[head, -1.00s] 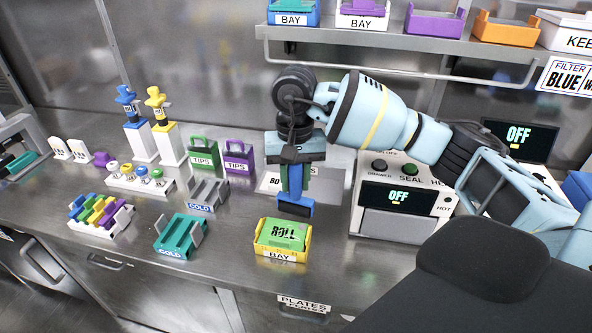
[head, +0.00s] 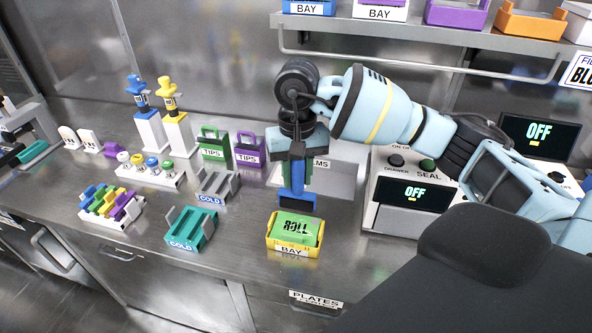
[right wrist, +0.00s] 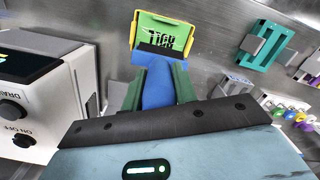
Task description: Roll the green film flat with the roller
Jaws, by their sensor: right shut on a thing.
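The green film (head: 297,229), printed "ROLL", lies in a small yellow tray (head: 289,251) marked BAY near the bench's front edge. My right gripper (head: 296,172) points down and is shut on the blue roller (head: 296,193). The roller's dark end is at or just behind the film's far edge in the head view; I cannot tell whether it touches. The right wrist view shows the blue handle (right wrist: 158,88) between the green fingers, with the dark end over the near part of the film (right wrist: 165,31). My left gripper is not in view.
A device reading OFF (head: 408,195) stands close on the right. A teal COLD holder (head: 191,228) and a grey COLD holder (head: 216,185) are left of the tray. Green (head: 214,145) and purple (head: 249,149) TIPS boxes stand behind. A shelf rail (head: 420,62) runs above.

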